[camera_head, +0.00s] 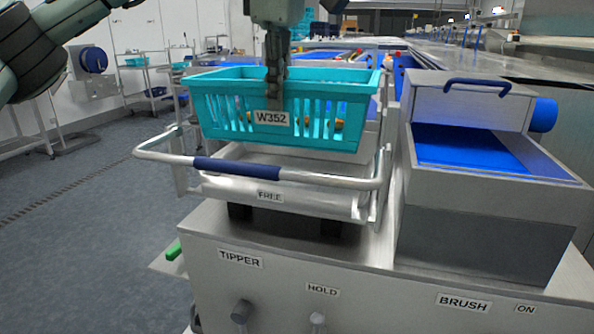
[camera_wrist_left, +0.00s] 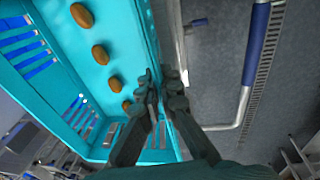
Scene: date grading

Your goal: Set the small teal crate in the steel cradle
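The small teal crate (camera_head: 352,111) carries a label W352 and hangs roughly level above the steel cradle (camera_head: 315,199). My left gripper (camera_head: 275,88) comes down from above and is shut on the crate's near wall. In the left wrist view the gripper (camera_wrist_left: 163,84) pinches the rim of the teal crate (camera_wrist_left: 72,70), with several brown dates (camera_wrist_left: 100,54) inside. The cradle bears a FREE label and has a bent tube handle with a blue grip (camera_head: 236,168) in front. A gap shows between crate and cradle. My right gripper is not in view.
The cradle stands on a steel housing (camera_head: 215,222) marked TIPPER, with knobs labelled HOLD. To its right is the BRUSH unit (camera_head: 480,255) with a blue belt and blue handle. A conveyor runs behind. Open floor (camera_head: 85,230) lies at the left.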

